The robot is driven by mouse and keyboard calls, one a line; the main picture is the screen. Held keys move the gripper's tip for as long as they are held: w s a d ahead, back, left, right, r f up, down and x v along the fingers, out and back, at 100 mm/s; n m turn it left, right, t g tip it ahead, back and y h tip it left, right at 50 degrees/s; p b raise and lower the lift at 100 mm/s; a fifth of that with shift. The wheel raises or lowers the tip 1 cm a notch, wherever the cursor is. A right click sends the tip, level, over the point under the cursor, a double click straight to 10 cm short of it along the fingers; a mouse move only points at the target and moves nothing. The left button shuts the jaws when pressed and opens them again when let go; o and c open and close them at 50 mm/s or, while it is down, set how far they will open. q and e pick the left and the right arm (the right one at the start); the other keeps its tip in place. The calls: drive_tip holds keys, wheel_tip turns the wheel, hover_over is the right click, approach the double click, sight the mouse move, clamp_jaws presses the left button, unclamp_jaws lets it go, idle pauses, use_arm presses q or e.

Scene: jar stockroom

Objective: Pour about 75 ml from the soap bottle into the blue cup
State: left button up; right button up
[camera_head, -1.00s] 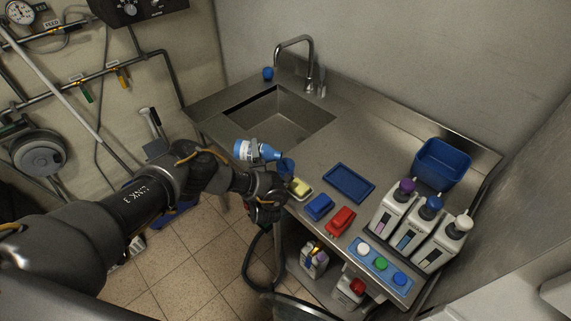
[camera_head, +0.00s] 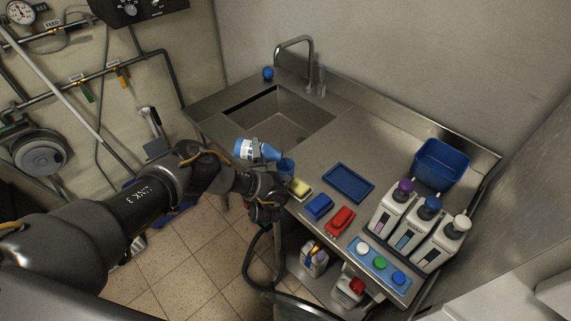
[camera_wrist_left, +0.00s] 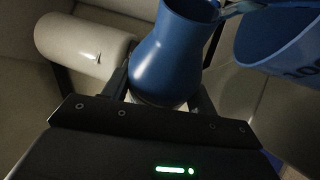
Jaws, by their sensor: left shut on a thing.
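The soap bottle (camera_head: 243,148), blue with a white label, is tipped well over near the counter's left edge, its blue end toward the blue cup. My left gripper (camera_head: 256,149) is shut on it; in the left wrist view the blue bottle body (camera_wrist_left: 170,62) sits between the fingers. The blue cup (camera_head: 286,167) stands just right of and below the bottle's end. In the left wrist view the cup (camera_wrist_left: 282,48) is at upper right, with dark marks on its side. I cannot tell whether liquid is flowing or how full the cup is. My right gripper is out of view.
A sponge on a dish (camera_head: 300,188), a blue block (camera_head: 318,207) and a red item (camera_head: 340,220) lie near the cup. A blue tray (camera_head: 348,183) and several pump bottles stand right. The sink (camera_head: 280,115) is behind; a blue ball-like item (camera_head: 268,73) sits beyond it.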

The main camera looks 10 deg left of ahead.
use_arm(q)
drive_tip(key=shift+r+m, duration=0.2)
drive_tip(key=shift+m, duration=0.1)
idle(0.4)
drive_tip(key=shift+f, duration=0.25)
drive_tip(key=shift+a+f+n+g+b, duration=0.15)
drive_tip(key=shift+f+n+g+b, duration=0.15)
drive_tip(key=shift+f+n+b, duration=0.8)
drive_tip(key=shift+r+n+g+y, duration=0.3)
drive_tip(key=shift+r+n, duration=0.2)
drive_tip(key=shift+r, duration=0.2)
drive_tip(key=shift+a+r+n+p, duration=0.1)
drive_tip(key=shift+r+n+p, duration=0.1)
drive_tip(key=shift+n+p, duration=0.15)
drive_tip(key=shift+a+f+n+g+b, duration=0.1)
drive_tip(key=shift+f+n+g+b, duration=0.25)
drive_tip(key=shift+n+g, duration=0.1)
drive_tip(key=shift+a+f+n, duration=0.25)
drive_tip(key=shift+f+n, duration=0.05)
drive_tip(key=shift+n, duration=0.3)
